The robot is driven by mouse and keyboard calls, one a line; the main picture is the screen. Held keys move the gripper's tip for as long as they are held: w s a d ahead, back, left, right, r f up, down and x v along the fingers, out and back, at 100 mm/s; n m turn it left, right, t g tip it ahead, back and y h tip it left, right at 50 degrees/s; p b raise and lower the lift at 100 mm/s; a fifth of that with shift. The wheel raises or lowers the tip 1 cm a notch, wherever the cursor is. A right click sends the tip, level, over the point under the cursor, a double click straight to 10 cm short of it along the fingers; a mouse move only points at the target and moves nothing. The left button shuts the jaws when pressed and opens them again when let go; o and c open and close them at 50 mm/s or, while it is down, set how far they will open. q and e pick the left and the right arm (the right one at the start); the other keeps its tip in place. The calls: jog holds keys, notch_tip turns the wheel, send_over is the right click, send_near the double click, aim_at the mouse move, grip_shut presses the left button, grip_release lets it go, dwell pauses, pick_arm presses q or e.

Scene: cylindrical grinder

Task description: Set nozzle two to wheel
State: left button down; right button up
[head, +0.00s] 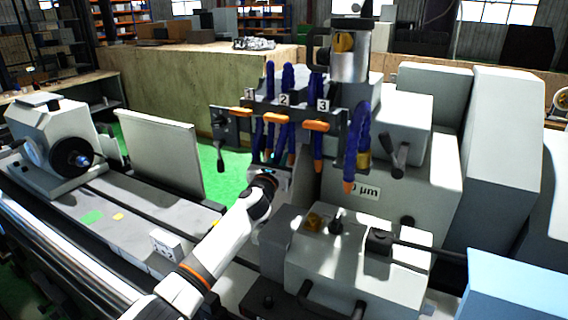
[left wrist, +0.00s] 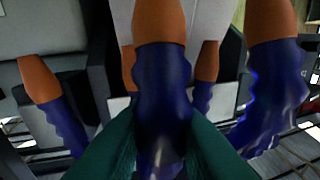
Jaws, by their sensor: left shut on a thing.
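Several blue jointed coolant hoses with orange tips hang from a dark bar behind plates marked 1 (head: 249,94), 2 (head: 283,99) and 3 (head: 323,105). An orange lever (head: 275,117) sits below plate 2. My left gripper (head: 282,176) is low among the hoses in the head view, its fingers mostly hidden. In the left wrist view, its dark green fingers (left wrist: 160,145) are shut around a blue hose (left wrist: 162,85) with an orange tip. I cannot tell for certain which number this hose has. The grinding wheel is not clearly visible. My right gripper is not in view.
Other blue hoses hang close on the left (left wrist: 62,125) and right (left wrist: 275,85) of the held one. A grey machine block with knobs (head: 350,255) stands right of my arm. A headstock with a dark chuck (head: 72,157) and an upright pale panel (head: 160,150) stand left.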

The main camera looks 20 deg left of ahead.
pick_arm(q)
jog(key=shift+a+m, duration=0.3)
jog(key=c, duration=1.3)
grip_release()
jog(key=shift+w, duration=0.1)
jog(key=s+f+b, duration=0.1)
jog(key=s, duration=1.1)
jog(key=shift+f+b, duration=0.25)
jog(key=shift+b, duration=0.1)
jog(key=shift+c, duration=0.5)
